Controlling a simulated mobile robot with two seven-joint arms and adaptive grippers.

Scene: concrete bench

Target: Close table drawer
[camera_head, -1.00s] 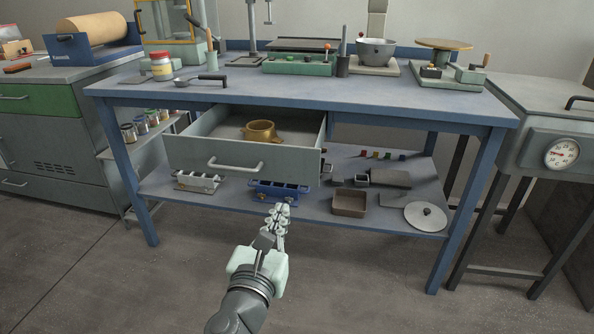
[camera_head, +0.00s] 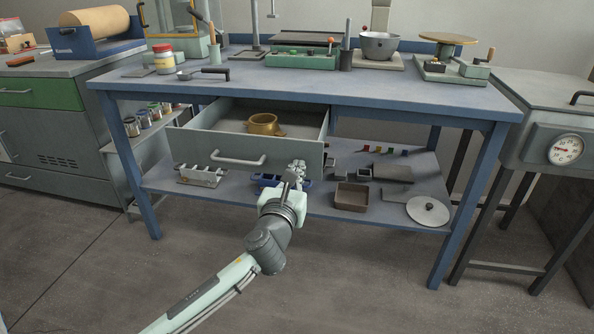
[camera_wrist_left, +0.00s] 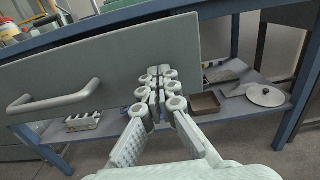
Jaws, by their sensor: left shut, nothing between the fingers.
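The table drawer (camera_head: 204,151) is pulled out from the blue table (camera_head: 402,101), with a brass-coloured cup-like part (camera_head: 263,124) inside it. Its grey front with a bar handle (camera_head: 239,161) faces me. My left gripper (camera_head: 298,167) is shut and empty, by the lower right of the drawer front, right of the handle. In the left wrist view the shut fingertips (camera_wrist_left: 161,75) overlap the right end of the drawer front (camera_wrist_left: 125,58), with the handle (camera_wrist_left: 53,98) to the left. I cannot tell whether the fingers touch the front. My right gripper is not in view.
The lower shelf (camera_head: 328,206) holds a blue tray, a brown bin (camera_head: 351,196) and a round lid (camera_head: 428,211). Table legs stand at both sides. A cabinet (camera_head: 50,140) is on the left and a unit with a dial (camera_head: 566,149) on the right. The floor in front is clear.

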